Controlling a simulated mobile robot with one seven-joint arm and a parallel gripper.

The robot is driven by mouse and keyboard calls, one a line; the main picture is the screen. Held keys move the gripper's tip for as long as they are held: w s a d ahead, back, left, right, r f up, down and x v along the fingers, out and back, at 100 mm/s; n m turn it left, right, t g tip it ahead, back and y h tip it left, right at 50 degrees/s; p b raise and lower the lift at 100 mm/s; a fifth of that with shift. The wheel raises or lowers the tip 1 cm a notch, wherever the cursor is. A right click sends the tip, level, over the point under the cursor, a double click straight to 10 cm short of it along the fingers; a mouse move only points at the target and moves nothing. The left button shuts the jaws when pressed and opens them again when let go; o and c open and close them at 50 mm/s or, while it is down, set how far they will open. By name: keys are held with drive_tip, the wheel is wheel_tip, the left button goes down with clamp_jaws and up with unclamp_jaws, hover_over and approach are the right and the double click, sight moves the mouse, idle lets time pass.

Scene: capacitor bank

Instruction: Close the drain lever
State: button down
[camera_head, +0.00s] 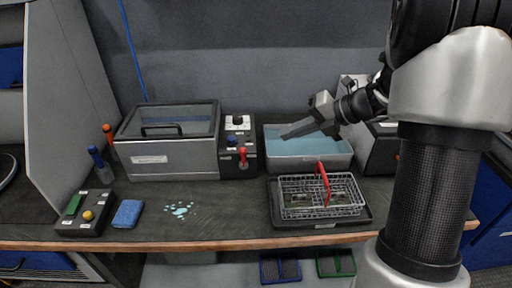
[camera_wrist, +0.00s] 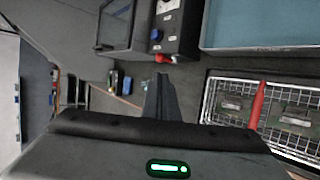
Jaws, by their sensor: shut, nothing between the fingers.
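A small lever with a red handle (camera_head: 243,157) stands on the front of the dark control box (camera_head: 240,130), between the lidded machine and the open basin. It also shows in the wrist view (camera_wrist: 163,59), just beyond my fingertips. Its label is too small to read. My gripper (camera_head: 284,135) is shut and empty, over the basin's left part, to the right of and a little higher in the picture than the red lever. In the wrist view its fingers (camera_wrist: 161,82) point towards the control box. I see no contact with the lever.
The open basin (camera_head: 337,160) holds blue liquid. In front of it a wire basket (camera_head: 290,205) with a red handle sits on a black tray (camera_head: 296,222). A lidded machine (camera_head: 165,160) stands left. A blue sponge (camera_head: 127,213), button box (camera_head: 92,226) and puddle (camera_head: 180,210) lie at front left.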

sight(245, 150)
drive_tip(key=shift+a, duration=0.1)
drive_tip(key=b+x, duration=0.4)
drive_tip(key=x, duration=1)
drive_tip(key=shift+a+r+p, duration=0.15)
drive_tip(key=shift+r+p, duration=0.1)
drive_tip(key=shift+p, duration=0.05)
